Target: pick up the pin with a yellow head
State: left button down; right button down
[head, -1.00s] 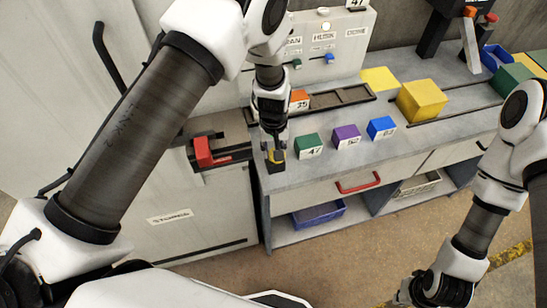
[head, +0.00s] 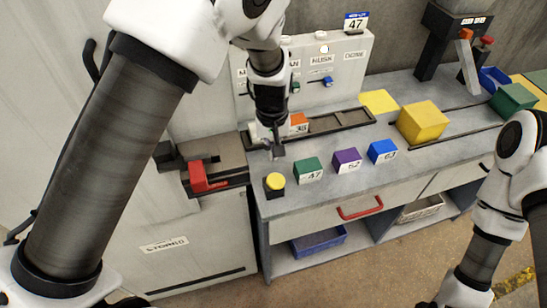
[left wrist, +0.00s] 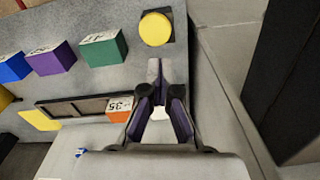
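A round yellow cap (head: 275,181) sits on a small black block at the counter's front left corner. It also shows in the left wrist view (left wrist: 155,29), just beyond my fingertips. I cannot tell whether it is a pin's head, and no other yellow-headed pin shows clearly. My left gripper (head: 277,152) is above the counter, behind the yellow cap and apart from it. In the left wrist view its fingertips (left wrist: 160,69) come together with nothing seen between them. My right arm is at the lower right, with its gripper out of the frame.
Green (head: 309,170), purple (head: 346,160) and blue (head: 382,151) numbered blocks stand in a row right of the cap. An orange block (head: 299,122) sits in a dark slotted tray (head: 345,121). A large yellow box (head: 424,123) stands right. A red handle (head: 207,176) is at left.

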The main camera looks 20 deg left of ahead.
pick_arm(q)
jog(key=c, duration=1)
grip_release()
jog(key=shift+d, duration=0.15)
jog(key=o, duration=0.5)
jog(key=shift+o, duration=0.6)
